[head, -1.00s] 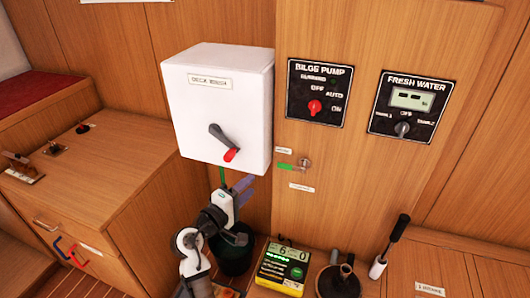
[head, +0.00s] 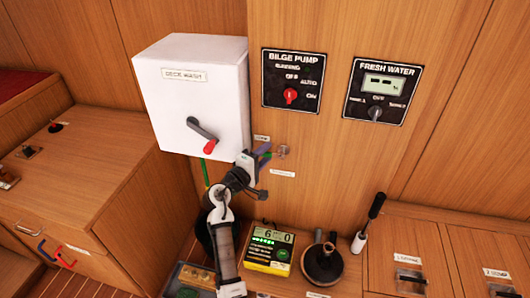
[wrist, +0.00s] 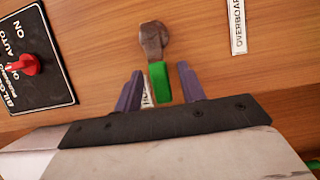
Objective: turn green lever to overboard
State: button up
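The green lever (wrist: 159,82) is on the wooden panel, its green handle running from a metal pivot (wrist: 153,40). In the head view the pivot (head: 281,151) is right of my gripper, with the handle pointing left, mostly hidden by the fingers. My gripper (wrist: 160,84) is open, with one purple finger on each side of the handle's green end. Small gaps show between the fingers and the handle. The OVERBOARD label (wrist: 238,26) is on the panel; in the head view a label (head: 283,174) sits below the pivot. Another label (head: 262,138) is above, partly hidden in the wrist view.
The white DECK WASH box (head: 192,95) with a red-tipped handle (head: 203,134) stands left of my gripper. The BILGE PUMP panel (head: 293,80) and FRESH WATER panel (head: 383,92) are above and right. A green-lit meter (head: 269,252) and dark coil (head: 322,264) sit below.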

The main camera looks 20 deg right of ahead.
jog(key=shift+w+d, duration=0.15)
jog(key=shift+d, duration=0.1)
grip_shut()
